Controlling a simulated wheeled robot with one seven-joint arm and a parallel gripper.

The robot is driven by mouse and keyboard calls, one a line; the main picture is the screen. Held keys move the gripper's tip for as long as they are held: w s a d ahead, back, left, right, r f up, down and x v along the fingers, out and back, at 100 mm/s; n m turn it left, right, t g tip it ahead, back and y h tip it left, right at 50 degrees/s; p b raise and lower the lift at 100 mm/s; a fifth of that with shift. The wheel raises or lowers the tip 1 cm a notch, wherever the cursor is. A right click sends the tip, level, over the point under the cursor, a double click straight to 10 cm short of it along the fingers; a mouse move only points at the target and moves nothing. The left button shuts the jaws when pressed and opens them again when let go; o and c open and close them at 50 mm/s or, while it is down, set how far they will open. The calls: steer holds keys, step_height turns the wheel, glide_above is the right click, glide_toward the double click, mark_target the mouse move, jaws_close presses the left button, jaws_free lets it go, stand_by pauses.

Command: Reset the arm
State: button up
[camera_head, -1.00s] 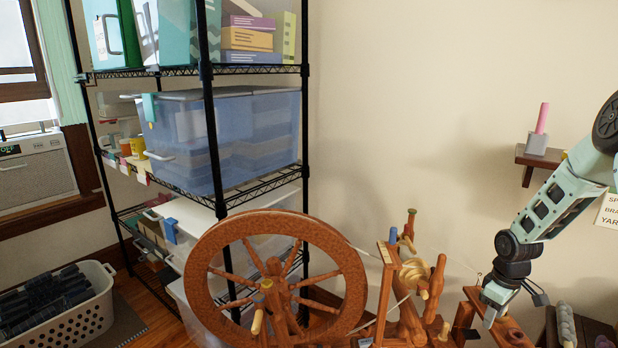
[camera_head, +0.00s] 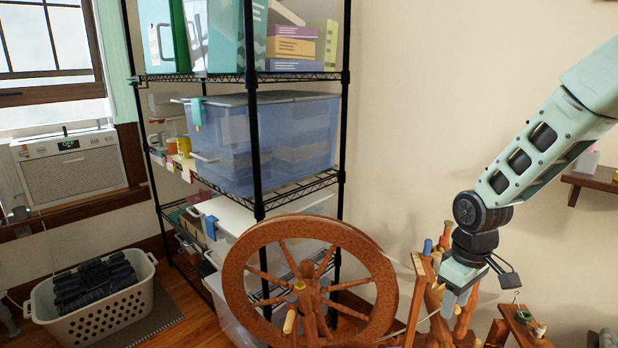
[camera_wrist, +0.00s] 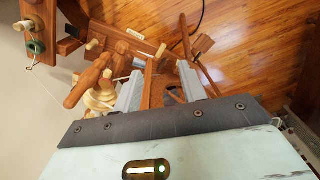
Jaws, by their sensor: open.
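My arm (camera_head: 540,150) reaches in from the right in the head view and bends down at the wrist. My gripper (camera_head: 455,302) points down in front of the right part of the wooden spinning wheel (camera_head: 245,290). In the wrist view my gripper (camera_wrist: 162,85) shows two grey fingers spread apart. No held object shows between them. Wooden parts of the spinning wheel (camera_wrist: 95,85) lie beyond and beside the fingers. I cannot tell whether the fingers touch them.
A black wire shelf (camera_head: 255,150) with a blue bin (camera_head: 225,140) stands at the back. A white laundry basket (camera_head: 105,318) with dark contents sits on the floor at left. A small wall shelf (camera_head: 590,181) is at right. Bare wall (camera_head: 420,100) lies between the shelves.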

steer(key=s+a+r+n+p, duration=0.1)
steer(key=s+a+r, duration=0.4)
steer(key=a, duration=0.2)
steer(key=s+a+r+p, duration=0.1)
steer(key=s+a+r, duration=0.45)
steer(key=a, duration=0.25)
steer(key=s+a+r, duration=0.1)
steer(key=s+a, duration=0.1)
steer(key=s, duration=0.4)
steer(key=s+a+r+n+p, duration=0.1)
steer(key=s+a+r, duration=0.1)
steer(key=s, duration=0.5)
steer(key=shift+s+a+r, duration=0.2)
steer(key=shift+a+r, duration=0.05)
steer(key=shift+a, duration=0.25)
